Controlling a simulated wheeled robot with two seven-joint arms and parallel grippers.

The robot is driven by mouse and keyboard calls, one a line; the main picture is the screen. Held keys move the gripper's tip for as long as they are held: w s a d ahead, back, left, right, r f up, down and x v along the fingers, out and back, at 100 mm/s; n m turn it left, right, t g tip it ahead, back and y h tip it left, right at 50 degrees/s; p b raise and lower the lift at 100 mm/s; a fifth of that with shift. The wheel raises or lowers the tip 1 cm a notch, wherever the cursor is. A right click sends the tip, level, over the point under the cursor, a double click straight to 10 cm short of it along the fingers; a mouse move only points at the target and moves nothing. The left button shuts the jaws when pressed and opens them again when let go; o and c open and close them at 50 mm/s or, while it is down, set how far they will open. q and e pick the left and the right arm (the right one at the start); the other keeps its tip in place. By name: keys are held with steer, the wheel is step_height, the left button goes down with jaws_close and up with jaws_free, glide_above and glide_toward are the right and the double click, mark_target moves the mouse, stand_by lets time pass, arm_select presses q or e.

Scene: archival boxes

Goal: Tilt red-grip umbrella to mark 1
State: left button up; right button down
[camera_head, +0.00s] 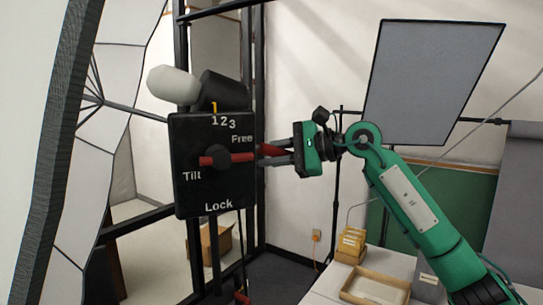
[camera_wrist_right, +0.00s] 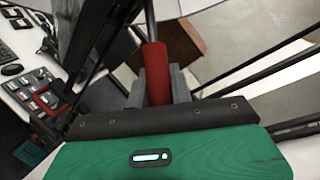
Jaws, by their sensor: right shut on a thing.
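A black tilt head (camera_head: 214,190) carries the marks 1, 2 and 3, with the words Free, Tilt and Lock. A yellow pointer (camera_head: 214,106) stands right above the 1. The red lever (camera_head: 240,157) on its black hub lies almost level, its left end near Tilt. The pale ribbed umbrella (camera_head: 112,75) is at the left. My right gripper (camera_head: 265,155) is beside the head's right edge, shut on the red grip (camera_wrist_right: 157,72). The wrist view shows the grip between both fingers, with a dark rod running on from it. My left gripper is out of view.
Black stand poles (camera_head: 262,220) rise behind the head. A grey panel (camera_head: 433,80) stands behind my right arm. A table with a shallow wooden tray (camera_head: 375,288) and small boxes (camera_head: 351,243) is at lower right. A cardboard box (camera_head: 215,248) is on the floor.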

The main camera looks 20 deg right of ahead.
steer(key=c, duration=1.3)
jaws_free()
steer(key=shift+r, duration=0.15)
steer(key=shift+o, duration=0.2)
steer(key=shift+s+d+b, duration=0.3)
steer(key=shift+d+b, duration=0.2)
steer(key=b+v, duration=0.5)
steer(key=v, duration=0.7)
steer(key=shift+s+d+r, duration=0.2)
steer(key=shift+d+r, duration=0.05)
